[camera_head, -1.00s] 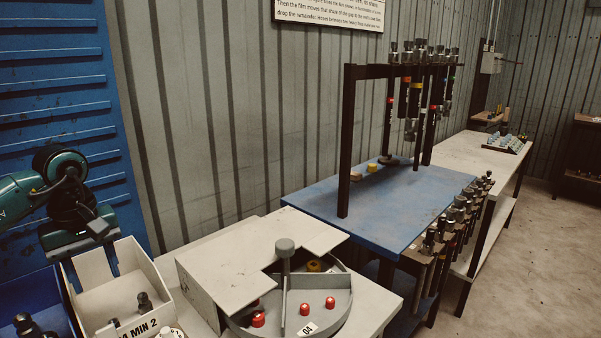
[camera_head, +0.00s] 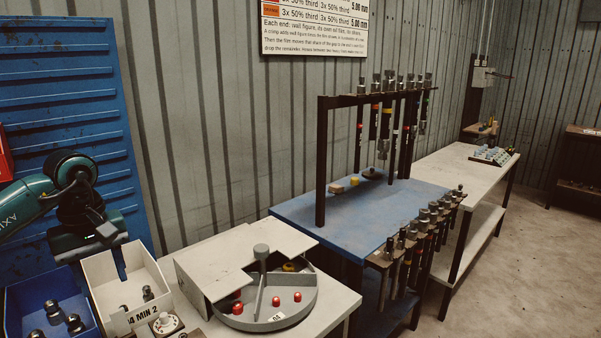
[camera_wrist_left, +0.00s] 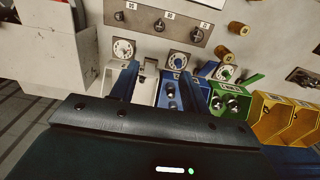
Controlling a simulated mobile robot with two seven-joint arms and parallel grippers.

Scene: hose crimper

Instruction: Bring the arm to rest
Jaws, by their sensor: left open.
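My left arm comes in from the left edge in the head view, and its gripper (camera_head: 107,232) hangs above and behind the white bin marked "MIN 2". In the left wrist view my left gripper's two dark blue fingers (camera_wrist_left: 158,85) stand apart with nothing held between them. Below and beyond the fingers are the bins and dials. The gripper appears clear of the bins, though its fingertips are hard to see in the head view. My right gripper is in neither view.
The white bin (camera_head: 100,275) and blue bin (camera_head: 18,298) hold dark fittings. A round divided tray (camera_head: 290,312) with red caps stands right of them. A blue table (camera_head: 385,222) carries a black rack (camera_head: 321,165) of hanging hoses. Floor (camera_head: 515,260) at right is clear.

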